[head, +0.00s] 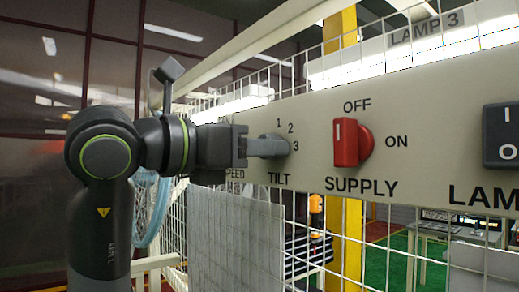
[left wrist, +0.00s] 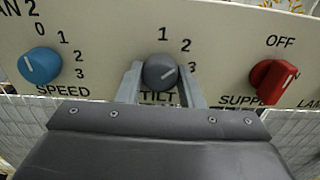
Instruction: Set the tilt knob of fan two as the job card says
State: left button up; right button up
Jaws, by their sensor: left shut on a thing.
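The grey tilt knob (head: 270,146) sits on the pale panel (head: 440,110), above the word TILT, with 1, 2 and 3 around it. My left gripper (head: 245,147) reaches it from the left in the head view. In the left wrist view, the fingers of my left gripper (left wrist: 161,88) stand on both sides of the tilt knob (left wrist: 160,72) and are shut on it. The panel label reads partly "AN 2" in the left wrist view. No job card shows, and my right gripper is out of view.
A blue speed knob (left wrist: 40,66) is left of the tilt knob. A red supply knob (head: 350,143) is to its right, marked OFF and ON. A dark lamp switch (head: 502,135) is at the far right. White wire mesh (head: 345,245) hangs below the panel.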

pick_arm(q)
jog(key=shift+m+b, duration=3.8)
jog(key=shift+m, duration=0.5)
jog(key=o, duration=1)
jog(key=shift+c, duration=0.2)
jog(key=shift+a, duration=0.15)
jog(key=b+v, duration=0.7)
jog(key=v, duration=1)
